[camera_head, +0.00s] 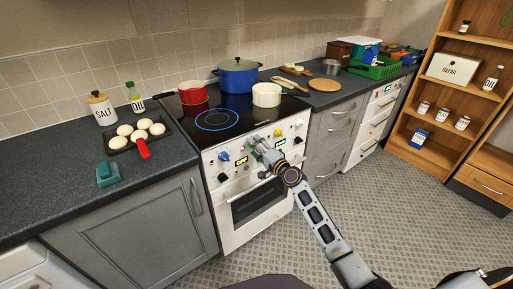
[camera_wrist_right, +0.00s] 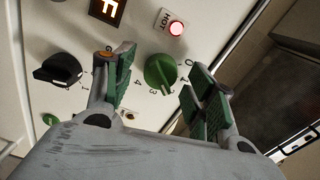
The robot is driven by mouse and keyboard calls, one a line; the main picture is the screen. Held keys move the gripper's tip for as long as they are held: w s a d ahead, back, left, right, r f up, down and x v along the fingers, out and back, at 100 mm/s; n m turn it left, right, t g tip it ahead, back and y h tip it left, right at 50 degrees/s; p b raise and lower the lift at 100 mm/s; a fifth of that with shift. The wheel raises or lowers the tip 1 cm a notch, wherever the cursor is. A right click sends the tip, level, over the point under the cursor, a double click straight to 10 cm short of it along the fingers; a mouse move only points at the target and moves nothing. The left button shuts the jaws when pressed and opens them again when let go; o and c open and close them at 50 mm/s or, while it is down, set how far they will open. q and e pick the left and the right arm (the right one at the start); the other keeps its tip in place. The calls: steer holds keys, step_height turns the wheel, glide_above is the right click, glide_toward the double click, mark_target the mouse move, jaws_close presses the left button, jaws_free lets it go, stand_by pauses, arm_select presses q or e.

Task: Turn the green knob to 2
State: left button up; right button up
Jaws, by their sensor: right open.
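The green knob (camera_wrist_right: 160,73) is on the white stove's front panel, in the middle of the right wrist view. Printed numbers ring it; a 3 and a 4 show below and to its left. Its ridge runs toward the lower side, but I cannot tell the exact setting. My right gripper (camera_wrist_right: 153,62) is open, with one green-padded finger on each side of the knob; I cannot tell whether they touch it. In the head view my right gripper (camera_head: 260,146) is at the stove's panel and hides the knob. My left gripper is not in view.
A black knob (camera_wrist_right: 58,70) and a lit red HOT lamp (camera_wrist_right: 176,28) are near the fingers. The panel also has a blue knob (camera_head: 224,156) and a yellow knob (camera_head: 278,132). A white pot (camera_head: 267,95) stands on the cooktop above. The oven handle (camera_head: 250,188) is below.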

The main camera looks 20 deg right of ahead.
steer(key=v, duration=1.1)
steer(key=shift+s, duration=0.35)
steer(key=shift+d, duration=0.1)
steer(key=shift+n, duration=0.3)
stand_by(0.5)
